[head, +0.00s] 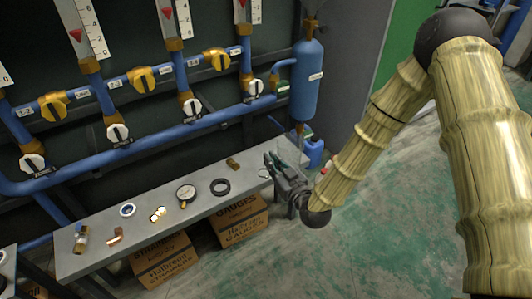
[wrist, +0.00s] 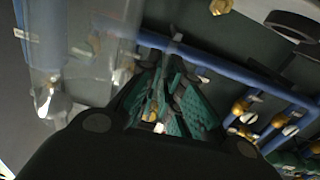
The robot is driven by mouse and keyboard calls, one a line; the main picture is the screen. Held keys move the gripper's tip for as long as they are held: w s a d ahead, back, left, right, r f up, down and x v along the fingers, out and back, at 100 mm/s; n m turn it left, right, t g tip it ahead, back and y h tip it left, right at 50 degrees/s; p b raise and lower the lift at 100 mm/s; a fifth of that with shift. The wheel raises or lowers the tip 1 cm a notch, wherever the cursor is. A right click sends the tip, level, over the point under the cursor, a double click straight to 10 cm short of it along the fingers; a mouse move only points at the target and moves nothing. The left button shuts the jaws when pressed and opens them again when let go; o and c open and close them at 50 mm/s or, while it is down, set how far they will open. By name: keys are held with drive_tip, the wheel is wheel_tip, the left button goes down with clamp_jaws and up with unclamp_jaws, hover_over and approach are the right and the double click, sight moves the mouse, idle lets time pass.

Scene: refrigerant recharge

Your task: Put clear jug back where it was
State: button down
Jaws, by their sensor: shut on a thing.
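The clear jug (wrist: 85,55) shows in the wrist view as a large see-through shape at the upper left, in front of my fingers. Its see-through body lets the background show, and its full outline is hard to make out. My gripper (wrist: 165,95) has green padded fingers and is shut on the jug, though the exact contact is blurred. In the head view my gripper (head: 278,163) is at the right end of the grey bench. The jug cannot be clearly made out there.
Blue pipes with valves run behind. A blue cylinder (head: 308,85) stands behind my gripper. Green floor is open at right.

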drive_tip(key=shift+w+a+f+b, duration=0.65)
drive_tip(key=shift+w+f+b, duration=0.1)
drive_tip(key=shift+w, duration=1.15)
drive_tip(key=shift+w+a+f+b, duration=0.6)
drive_tip(key=shift+w+f+b, duration=0.2)
drive_tip(key=shift+w, duration=1.05)
drive_tip(key=shift+w+a+f+b, duration=0.65)
drive_tip(key=shift+w+f+b, duration=0.1)
drive_tip(key=shift+w, duration=1.15)
drive_tip(key=shift+f, duration=0.15)
drive_tip(key=c, duration=1.6)
unclamp_jaws()
